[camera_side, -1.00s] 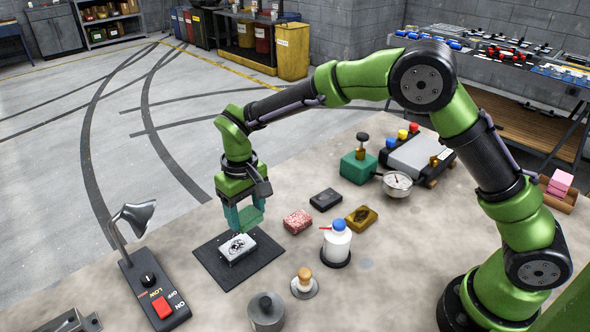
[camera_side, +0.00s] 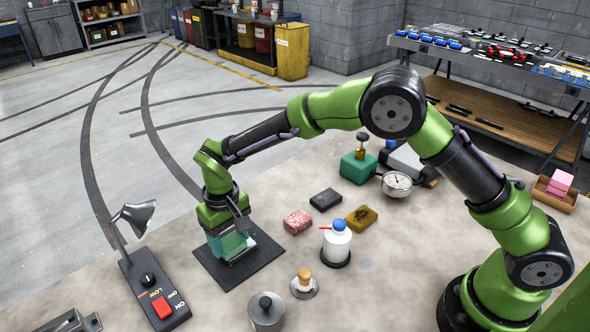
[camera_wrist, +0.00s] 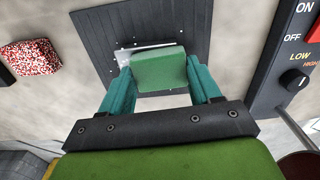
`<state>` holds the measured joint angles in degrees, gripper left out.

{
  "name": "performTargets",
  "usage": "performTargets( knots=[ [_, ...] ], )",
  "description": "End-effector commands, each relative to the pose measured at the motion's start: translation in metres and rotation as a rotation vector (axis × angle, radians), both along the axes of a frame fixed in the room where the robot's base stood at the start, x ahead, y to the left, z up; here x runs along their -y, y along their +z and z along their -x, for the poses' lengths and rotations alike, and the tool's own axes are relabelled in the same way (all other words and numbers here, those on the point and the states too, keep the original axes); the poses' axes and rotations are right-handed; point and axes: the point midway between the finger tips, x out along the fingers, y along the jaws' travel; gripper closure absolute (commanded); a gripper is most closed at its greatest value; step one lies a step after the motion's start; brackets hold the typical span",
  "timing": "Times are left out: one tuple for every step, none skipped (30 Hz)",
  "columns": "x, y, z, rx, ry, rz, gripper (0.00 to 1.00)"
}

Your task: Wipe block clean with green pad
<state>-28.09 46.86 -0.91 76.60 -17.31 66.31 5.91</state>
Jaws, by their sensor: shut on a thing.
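My gripper (camera_side: 230,240) is shut on the green pad (camera_wrist: 160,69), which sits between its two teal fingers in the wrist view. The pad is low over the pale block (camera_wrist: 124,58) on the black mat (camera_side: 268,252). The pad and fingers hide most of the block; only its pale edges show past the pad in the wrist view. I cannot tell for sure whether the pad touches the block's top. The marks on the block are hidden.
A red-and-white speckled block (camera_side: 298,222), a black block (camera_side: 325,200) and a yellow-brown block (camera_side: 361,217) lie right of the mat. A white bottle with blue cap (camera_side: 337,245) stands near them. A switch box with a lamp (camera_side: 155,290) is at left.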

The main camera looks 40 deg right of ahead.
Motion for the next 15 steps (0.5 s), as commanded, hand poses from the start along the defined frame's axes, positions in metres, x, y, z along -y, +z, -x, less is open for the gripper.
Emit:
performTargets(
  knots=[
    [-0.006, -0.001, 0.000, -0.001, 0.002, 0.000, 0.66],
    [-0.008, -0.001, 0.000, -0.001, 0.002, 0.000, 0.66],
    [-0.012, -0.001, 0.000, -0.001, 0.003, 0.000, 0.66],
    [-0.015, -0.001, 0.000, -0.001, 0.003, 0.000, 0.66],
    [-0.018, -0.001, 0.000, -0.001, 0.003, 0.000, 0.66],
    [-0.021, -0.001, 0.000, -0.001, 0.003, 0.000, 0.66],
    [-0.021, -0.001, 0.000, -0.001, 0.001, 0.001, 0.66],
    [-0.015, 0.000, 0.000, -0.001, -0.002, 0.001, 0.66],
    [-0.012, 0.000, 0.000, -0.001, -0.002, 0.001, 0.66],
    [-0.009, 0.000, 0.000, -0.002, -0.002, 0.001, 0.66],
    [-0.006, 0.000, 0.000, -0.002, -0.002, 0.001, 0.66],
    [-0.002, 0.000, 0.000, -0.001, -0.003, 0.000, 0.66],
    [0.001, 0.000, 0.000, -0.001, -0.003, 0.000, 0.66],
    [0.003, -0.001, 0.000, -0.002, -0.002, 0.001, 0.66],
    [0.007, 0.000, 0.000, -0.002, -0.003, 0.000, 0.66]
  ],
)
